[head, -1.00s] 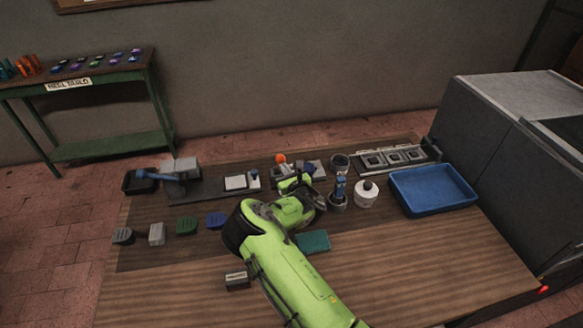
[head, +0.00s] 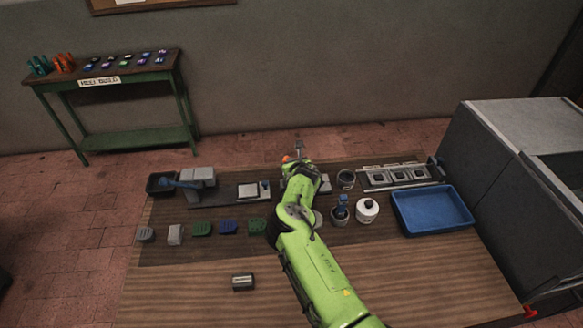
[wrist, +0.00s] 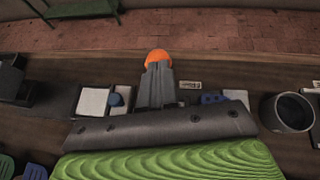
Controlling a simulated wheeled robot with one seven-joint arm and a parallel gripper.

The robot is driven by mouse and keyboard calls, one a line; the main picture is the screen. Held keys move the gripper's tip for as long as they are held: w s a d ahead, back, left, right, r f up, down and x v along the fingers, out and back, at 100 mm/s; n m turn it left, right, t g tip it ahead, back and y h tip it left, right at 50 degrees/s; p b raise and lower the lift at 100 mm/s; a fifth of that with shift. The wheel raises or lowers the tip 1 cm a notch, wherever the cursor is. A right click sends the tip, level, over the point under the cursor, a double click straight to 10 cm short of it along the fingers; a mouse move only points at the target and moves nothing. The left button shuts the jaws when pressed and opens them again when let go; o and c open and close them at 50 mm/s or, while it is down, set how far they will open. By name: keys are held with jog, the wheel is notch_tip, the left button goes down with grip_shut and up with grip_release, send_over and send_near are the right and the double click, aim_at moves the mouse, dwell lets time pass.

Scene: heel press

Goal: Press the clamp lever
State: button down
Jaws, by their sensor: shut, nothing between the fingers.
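The clamp lever shows as an orange ball knob (head: 286,158) at the back of the bench, just left of the end of my arm. In the wrist view the orange knob (wrist: 157,57) is straight beyond the tips of my gripper (wrist: 158,69). The grey fingers are together and empty, and overlap the knob's lower edge in the picture. I cannot tell whether they touch it. The lever's shaft and the clamp's base are mostly hidden behind my fingers and arm.
A dark cup (wrist: 288,112) stands right of my gripper. A fixture with a pale plate and blue knob (head: 264,188) is to the left. The front of the wooden bench (head: 190,290) is mostly clear.

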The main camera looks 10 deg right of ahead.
jog(key=shift+w+b, duration=0.55)
jog(key=shift+w, duration=0.05)
jog(key=shift+r, duration=0.1)
